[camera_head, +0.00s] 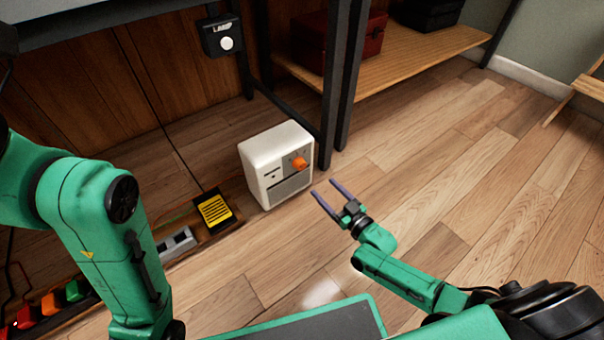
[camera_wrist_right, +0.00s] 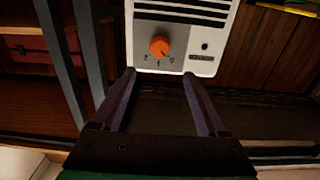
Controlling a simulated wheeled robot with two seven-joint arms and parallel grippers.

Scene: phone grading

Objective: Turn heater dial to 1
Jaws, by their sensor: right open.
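The heater (camera_head: 270,160) is a small white box standing on the wooden floor, left of centre in the head view. Its orange dial (camera_head: 299,163) is on the front face, above a grey grille. The dial (camera_wrist_right: 160,47) also shows in the right wrist view, with small marks around it, including a 0 and a 1; its exact setting is hard to read. My right gripper (camera_head: 325,202) is open and empty, just in front of the heater and apart from it. Its fingers point at the heater. My left arm comes in from the left; its gripper is not visible.
A yellow-topped item (camera_head: 215,211) lies left of the heater, near a strip of coloured blocks (camera_head: 55,302). A black table leg (camera_head: 338,90) stands right behind the heater. A shelf (camera_head: 425,55) holds a red case (camera_head: 350,38). The floor to the right is clear.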

